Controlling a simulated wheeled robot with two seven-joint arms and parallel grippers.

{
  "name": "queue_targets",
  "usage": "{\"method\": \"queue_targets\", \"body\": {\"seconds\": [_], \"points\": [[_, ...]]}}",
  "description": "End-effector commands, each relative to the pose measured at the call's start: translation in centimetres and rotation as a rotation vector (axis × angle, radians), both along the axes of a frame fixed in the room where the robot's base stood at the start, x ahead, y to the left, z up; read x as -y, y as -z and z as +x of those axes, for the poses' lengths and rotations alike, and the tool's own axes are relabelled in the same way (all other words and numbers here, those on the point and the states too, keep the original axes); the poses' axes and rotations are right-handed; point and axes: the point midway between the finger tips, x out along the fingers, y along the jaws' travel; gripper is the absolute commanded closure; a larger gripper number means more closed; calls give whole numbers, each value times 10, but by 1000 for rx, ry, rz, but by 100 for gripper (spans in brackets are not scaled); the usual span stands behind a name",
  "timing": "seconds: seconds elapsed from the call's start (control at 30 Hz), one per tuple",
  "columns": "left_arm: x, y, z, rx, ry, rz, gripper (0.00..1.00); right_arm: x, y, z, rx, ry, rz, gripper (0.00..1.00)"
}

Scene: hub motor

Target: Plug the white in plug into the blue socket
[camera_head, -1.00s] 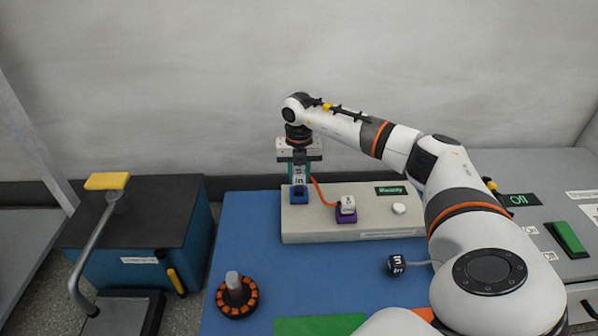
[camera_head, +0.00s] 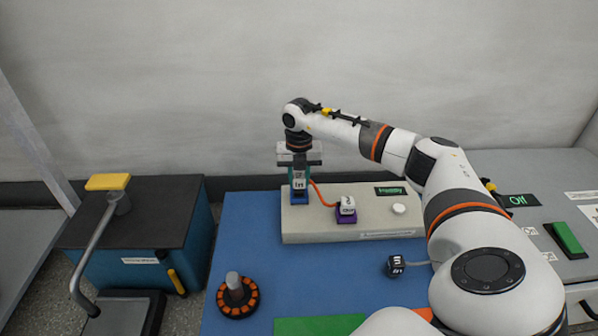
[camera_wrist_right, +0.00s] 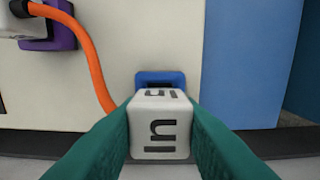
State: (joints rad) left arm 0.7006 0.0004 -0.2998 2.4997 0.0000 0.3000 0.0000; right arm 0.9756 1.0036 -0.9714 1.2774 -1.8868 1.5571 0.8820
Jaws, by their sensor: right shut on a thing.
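The white "in" plug (camera_head: 299,185) has an orange cable and is held by my right gripper (camera_head: 299,175). In the right wrist view the plug (camera_wrist_right: 160,132) sits between the two green fingers (camera_wrist_right: 160,120), which are shut on it. The blue socket (camera_head: 299,199) is at the left end of the beige box, directly below the plug. In the wrist view the blue socket (camera_wrist_right: 160,78) shows just behind the plug, which covers part of it. I cannot tell how deep the plug is in the socket. My left gripper is out of view.
A second white plug (camera_head: 348,204) sits in a purple socket (camera_head: 346,217) on the beige box (camera_head: 365,232). A black "in" plug (camera_head: 395,266) and an orange-black hub motor (camera_head: 237,297) are on the blue mat (camera_head: 265,255). My right arm spans the right side.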

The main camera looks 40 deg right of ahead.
Motion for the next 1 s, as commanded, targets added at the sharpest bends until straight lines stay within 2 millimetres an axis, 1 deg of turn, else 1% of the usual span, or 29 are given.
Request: {"method": "queue_targets", "body": {"seconds": [0.3, 0.53, 0.8, 1.0], "points": [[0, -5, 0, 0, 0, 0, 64, 0, 9, 0, -1, 0, 1, 99], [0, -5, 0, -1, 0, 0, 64, 0, 9, 0, 0, 0, 0, 99], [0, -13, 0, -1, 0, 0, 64, 0, 12, 0, -1, -1, 1, 99], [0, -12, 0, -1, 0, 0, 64, 0, 14, 0, 0, 0, 0, 99]]}}
